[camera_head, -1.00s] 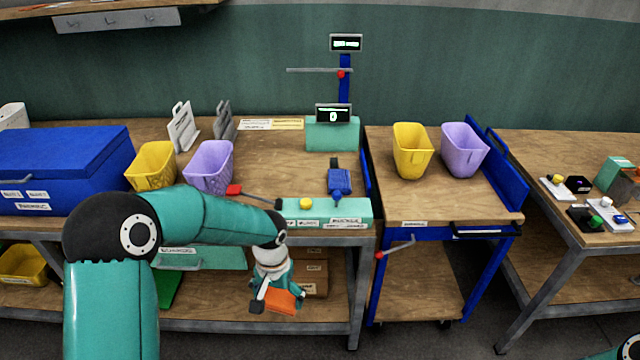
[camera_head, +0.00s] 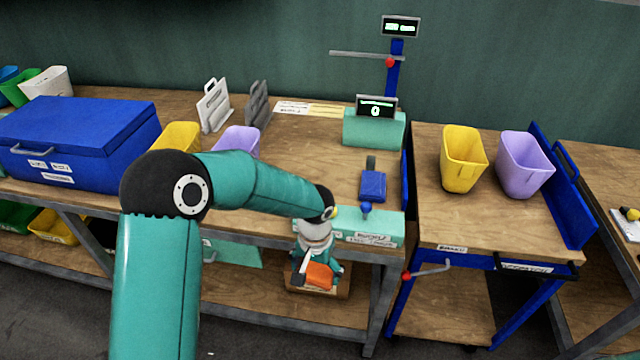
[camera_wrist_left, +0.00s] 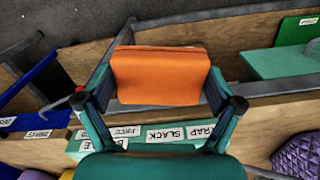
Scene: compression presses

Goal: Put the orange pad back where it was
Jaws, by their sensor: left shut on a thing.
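The orange pad (camera_head: 320,276) is a flat soft-edged block held in my left gripper (camera_head: 312,272). In the left wrist view the pad (camera_wrist_left: 160,76) sits between the two fingers of my left gripper (camera_wrist_left: 160,90), with a finger against each side. In the head view the gripper points down in front of the workbench (camera_head: 300,205), near its front edge and below the teal press base (camera_head: 380,228). The arm hides part of the bench and the press. My right gripper is not in view.
A blue lidded box (camera_head: 80,135) stands at the left of the bench. Yellow (camera_head: 463,160) and purple (camera_head: 523,165) bins stand on the blue cart at right. A red-knobbed lever (camera_head: 425,272) sticks out from the cart's front. A lower shelf (camera_head: 250,305) runs under the bench.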

